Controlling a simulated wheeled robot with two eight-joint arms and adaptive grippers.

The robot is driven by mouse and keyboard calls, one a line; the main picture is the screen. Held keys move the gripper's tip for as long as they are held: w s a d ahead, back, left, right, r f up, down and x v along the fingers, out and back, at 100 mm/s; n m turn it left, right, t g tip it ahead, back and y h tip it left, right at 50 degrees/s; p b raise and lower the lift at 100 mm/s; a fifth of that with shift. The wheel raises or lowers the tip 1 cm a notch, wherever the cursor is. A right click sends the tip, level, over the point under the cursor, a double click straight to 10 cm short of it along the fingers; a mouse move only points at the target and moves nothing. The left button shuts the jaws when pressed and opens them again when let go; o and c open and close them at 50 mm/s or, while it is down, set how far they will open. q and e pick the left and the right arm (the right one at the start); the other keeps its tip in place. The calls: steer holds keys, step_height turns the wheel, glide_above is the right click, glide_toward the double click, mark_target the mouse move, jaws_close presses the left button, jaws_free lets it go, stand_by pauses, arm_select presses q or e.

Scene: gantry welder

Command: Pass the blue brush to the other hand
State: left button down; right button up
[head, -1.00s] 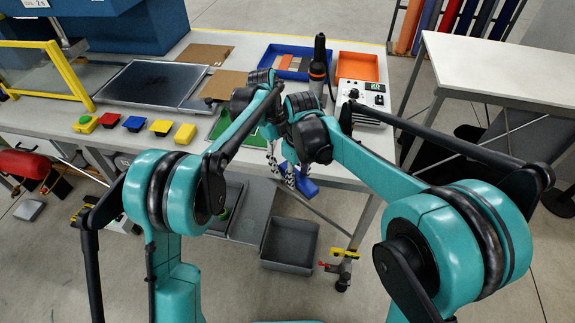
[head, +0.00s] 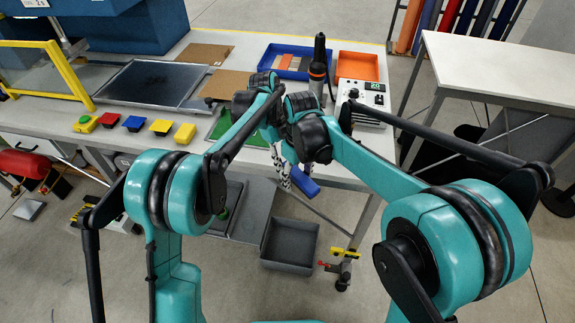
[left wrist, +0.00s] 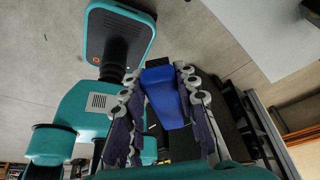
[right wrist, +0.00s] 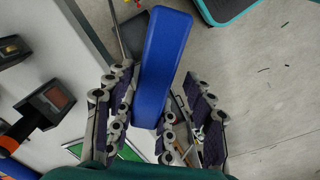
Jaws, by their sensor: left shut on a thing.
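The blue brush (head: 303,181) shows in the head view below the arms, just off the front edge of the workbench. In the left wrist view it lies between the fingers of my left gripper (left wrist: 160,82), which is shut on it. In the right wrist view the blue brush (right wrist: 163,65) stretches up between the fingers of my right gripper (right wrist: 158,85). Those fingers stand apart on both sides of it, and the right gripper looks open.
The workbench (head: 240,60) carries an orange tray (head: 358,66), a blue tray (head: 290,60) and a control box (head: 361,97). A grey bin (head: 289,246) stands below on the floor. A white table (head: 500,75) is at the right. Open floor lies in front.

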mark_target(298, 176)
step_height(298, 176, up, 11)
steer(key=s+d+f+m+t, duration=0.3)
steer(key=s+d, duration=0.3)
steer(key=s, duration=0.2)
steer(key=s+d+f+m+t, duration=0.4)
steer(key=s+d, duration=0.3)
steer(key=s, duration=0.1)
steer(key=shift+f+m, duration=0.3)
steer(key=shift+m, duration=0.1)
